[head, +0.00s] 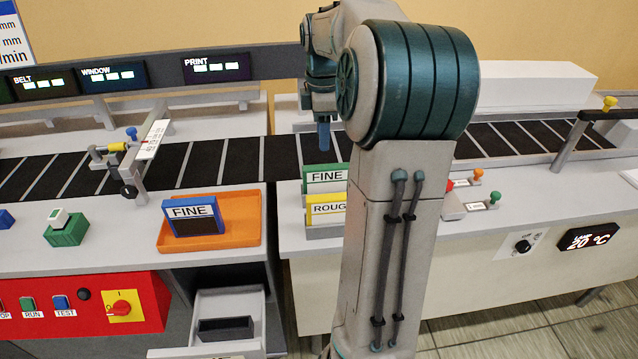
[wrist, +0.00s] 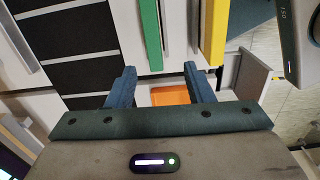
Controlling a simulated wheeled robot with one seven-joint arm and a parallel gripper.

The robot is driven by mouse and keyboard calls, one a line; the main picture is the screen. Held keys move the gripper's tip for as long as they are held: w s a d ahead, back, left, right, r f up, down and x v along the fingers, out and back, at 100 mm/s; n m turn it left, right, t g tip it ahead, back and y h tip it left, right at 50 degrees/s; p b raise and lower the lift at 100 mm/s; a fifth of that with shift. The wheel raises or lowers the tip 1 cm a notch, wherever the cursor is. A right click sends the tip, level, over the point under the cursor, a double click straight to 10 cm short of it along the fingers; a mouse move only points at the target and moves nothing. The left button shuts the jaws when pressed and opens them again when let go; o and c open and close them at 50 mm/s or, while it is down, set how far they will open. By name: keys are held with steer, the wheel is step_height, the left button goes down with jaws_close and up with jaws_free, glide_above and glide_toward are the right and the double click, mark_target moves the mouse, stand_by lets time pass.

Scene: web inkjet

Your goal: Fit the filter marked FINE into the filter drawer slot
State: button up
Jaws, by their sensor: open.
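A blue-framed filter marked FINE (head: 193,214) stands in an orange tray (head: 247,233) on the left counter. A green filter marked FINE (head: 326,177) and a yellow one marked ROUGH (head: 326,208) stand in a rack to its right, partly hidden by my arm. The filter drawer (head: 258,305) is pulled out below the tray, with a dark slot (head: 226,328) in it. My gripper (head: 323,148) is open above and behind the green filter. In the wrist view my gripper (wrist: 158,72) is empty, with the green filter (wrist: 150,35) and yellow filter (wrist: 213,30) past the fingertips.
A dark web (head: 200,163) runs behind the counters. A sensor bracket (head: 150,150) stands over it at left. A red control panel (head: 95,304) is left of the drawer. Small levers (head: 478,174) stand right of my arm. A green block (head: 66,230) sits left of the tray.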

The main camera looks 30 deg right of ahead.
mark_target(324, 167)
steer(key=f, duration=0.5)
steer(key=d+f, duration=0.1)
steer(key=f, duration=0.2)
steer(key=shift+w+a+f, duration=0.1)
steer(key=shift+w+f, duration=0.1)
steer(key=shift+f, duration=1.35)
steer(key=shift+w+f, duration=0.2)
steer(key=shift+f, duration=1.3)
jaws_close()
